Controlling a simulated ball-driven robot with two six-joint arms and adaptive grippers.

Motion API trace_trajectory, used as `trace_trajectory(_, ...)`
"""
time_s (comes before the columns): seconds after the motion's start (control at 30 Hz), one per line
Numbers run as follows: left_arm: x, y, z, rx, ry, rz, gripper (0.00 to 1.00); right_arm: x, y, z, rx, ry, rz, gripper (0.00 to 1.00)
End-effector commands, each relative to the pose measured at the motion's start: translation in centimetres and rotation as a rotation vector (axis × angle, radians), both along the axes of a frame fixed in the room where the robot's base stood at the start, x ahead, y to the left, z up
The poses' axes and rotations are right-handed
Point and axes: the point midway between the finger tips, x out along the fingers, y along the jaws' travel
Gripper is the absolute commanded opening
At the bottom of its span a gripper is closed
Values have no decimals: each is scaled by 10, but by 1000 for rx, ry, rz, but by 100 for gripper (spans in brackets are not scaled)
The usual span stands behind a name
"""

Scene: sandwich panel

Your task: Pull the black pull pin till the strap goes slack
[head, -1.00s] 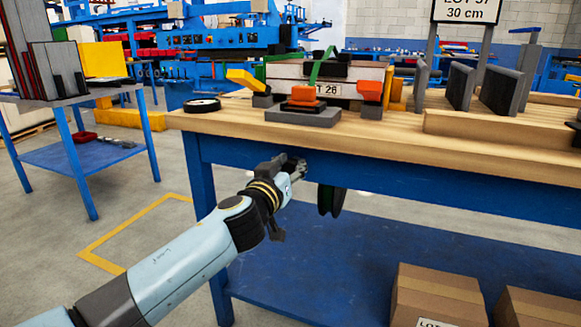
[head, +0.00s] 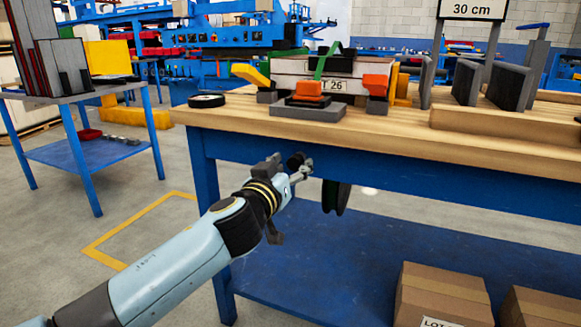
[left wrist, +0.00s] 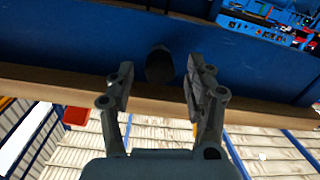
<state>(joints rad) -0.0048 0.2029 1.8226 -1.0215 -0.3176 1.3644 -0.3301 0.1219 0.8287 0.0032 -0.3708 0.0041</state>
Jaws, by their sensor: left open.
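The black pull pin (left wrist: 159,64) shows in the left wrist view as a dark round knob on the blue rail under the table edge. In the head view, its knob (head: 296,159) is partly hidden by my left gripper (head: 299,172). My left gripper (left wrist: 158,82) is open, with its fingers on either side of the knob in the wrist picture. I cannot tell whether they touch it. The green strap (head: 327,60) passes over the stacked panels (head: 310,68) on the tabletop. My right gripper is out of view.
The wooden tabletop (head: 240,113) overhangs the blue rail just above my left gripper. Orange clamps (head: 310,89) and grey upright plates (head: 467,82) stand on it. A black reel (head: 336,198) hangs below. Cardboard boxes (head: 445,292) sit on the lower shelf (head: 330,255).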

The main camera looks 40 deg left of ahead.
Motion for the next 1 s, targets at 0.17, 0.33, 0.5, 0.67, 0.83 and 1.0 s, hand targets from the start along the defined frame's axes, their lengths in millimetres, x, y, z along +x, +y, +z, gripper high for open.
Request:
trace_trajectory(0.17, -6, -1, -1, 1, 1, 0, 54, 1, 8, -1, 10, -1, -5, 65)
trace_trajectory(0.33, -34, -9, -1, 1, 2, -1, 54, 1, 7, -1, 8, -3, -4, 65)
trace_trajectory(0.5, -72, -18, -1, -1, 4, -1, 54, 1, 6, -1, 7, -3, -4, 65)
trace_trajectory(0.67, -100, -25, -1, 0, 3, 0, 54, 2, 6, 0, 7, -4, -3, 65)
trace_trajectory(0.83, -115, -29, 0, -1, 1, 1, 54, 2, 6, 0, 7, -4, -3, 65)
trace_trajectory(1.0, -117, -30, 0, 0, 0, 0, 54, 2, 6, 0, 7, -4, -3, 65)
